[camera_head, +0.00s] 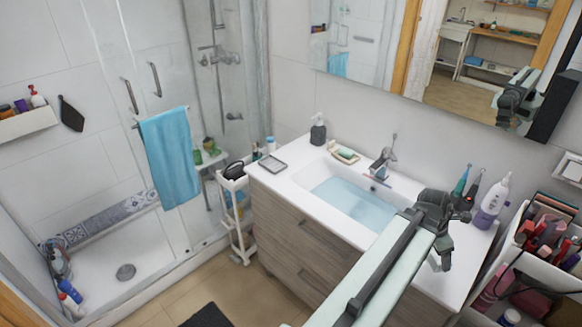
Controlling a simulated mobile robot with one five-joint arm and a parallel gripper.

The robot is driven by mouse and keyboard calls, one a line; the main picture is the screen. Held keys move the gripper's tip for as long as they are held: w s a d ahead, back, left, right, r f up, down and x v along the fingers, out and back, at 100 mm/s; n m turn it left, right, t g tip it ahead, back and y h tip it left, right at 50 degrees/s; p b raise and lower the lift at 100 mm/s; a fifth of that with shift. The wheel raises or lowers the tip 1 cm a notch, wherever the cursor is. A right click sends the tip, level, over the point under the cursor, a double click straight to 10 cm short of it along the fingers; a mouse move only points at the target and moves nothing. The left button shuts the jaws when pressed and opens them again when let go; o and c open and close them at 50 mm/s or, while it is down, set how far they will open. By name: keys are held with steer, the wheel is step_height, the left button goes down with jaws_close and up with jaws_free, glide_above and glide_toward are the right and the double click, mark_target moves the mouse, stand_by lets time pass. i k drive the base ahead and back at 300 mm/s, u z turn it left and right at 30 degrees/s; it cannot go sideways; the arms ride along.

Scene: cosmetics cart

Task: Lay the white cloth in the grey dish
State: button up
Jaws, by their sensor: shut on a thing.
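The grey dish (272,163) is a shallow rectangular tray on the white counter, left of the basin. No cloth shows in it. My gripper (455,213) is over the right part of the counter, right of the basin and well away from the dish. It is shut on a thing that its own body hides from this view. I cannot make out the white cloth anywhere in the picture.
The water-filled basin (350,197) and faucet (383,163) lie between dish and gripper. A soap dispenser (318,130) and soap dish (344,153) stand near the grey dish. Bottles (490,202) crowd the right end. A blue towel (171,157) hangs left.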

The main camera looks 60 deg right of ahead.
mark_target(273, 165)
steer(key=z, duration=0.05)
steer(key=i, duration=1)
steer(key=u, duration=0.05)
